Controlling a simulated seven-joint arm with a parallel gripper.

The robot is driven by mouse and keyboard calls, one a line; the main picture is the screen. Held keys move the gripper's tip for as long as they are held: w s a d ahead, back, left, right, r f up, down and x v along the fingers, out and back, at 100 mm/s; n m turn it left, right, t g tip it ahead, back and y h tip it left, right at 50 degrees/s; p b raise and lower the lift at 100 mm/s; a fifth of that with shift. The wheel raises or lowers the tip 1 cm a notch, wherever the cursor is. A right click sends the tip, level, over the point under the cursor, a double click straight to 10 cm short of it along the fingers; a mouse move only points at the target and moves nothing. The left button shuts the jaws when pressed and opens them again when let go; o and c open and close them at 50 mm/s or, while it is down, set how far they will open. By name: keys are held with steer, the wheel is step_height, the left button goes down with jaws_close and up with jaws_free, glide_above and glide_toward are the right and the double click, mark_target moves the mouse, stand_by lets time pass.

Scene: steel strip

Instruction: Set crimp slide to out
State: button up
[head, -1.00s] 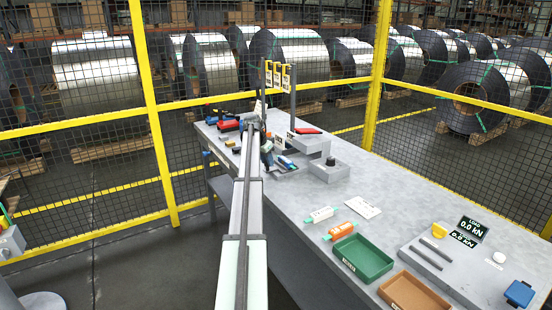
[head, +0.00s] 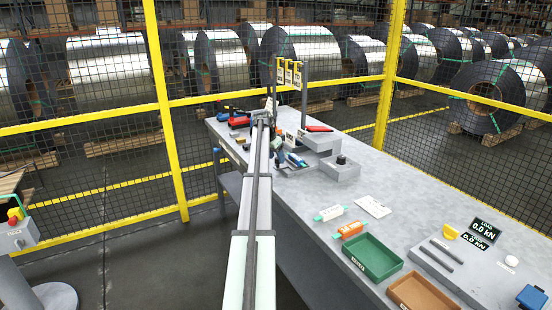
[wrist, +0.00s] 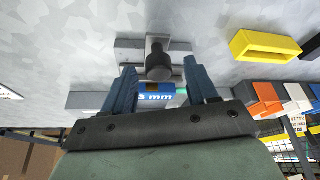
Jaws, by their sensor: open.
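A dark round knob (wrist: 158,62) stands on a light grey slide piece (wrist: 156,41) in the wrist view; I take this for the crimp slide. My gripper (wrist: 160,66) is open, with one blue finger on each side of the knob and visible gaps. I cannot tell how deep the fingers reach beside it. In the head view my gripper (head: 278,149) is small at the far end of the bench, beside a grey stepped fixture (head: 318,141). The slide's position marking is not readable.
On the bench are a green tray (head: 367,257), a brown tray (head: 420,292) and an orange-white piece (head: 350,230). Upright posts with yellow tags (head: 289,72) rise behind the fixture.

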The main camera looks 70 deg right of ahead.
steer(key=v, duration=1.3)
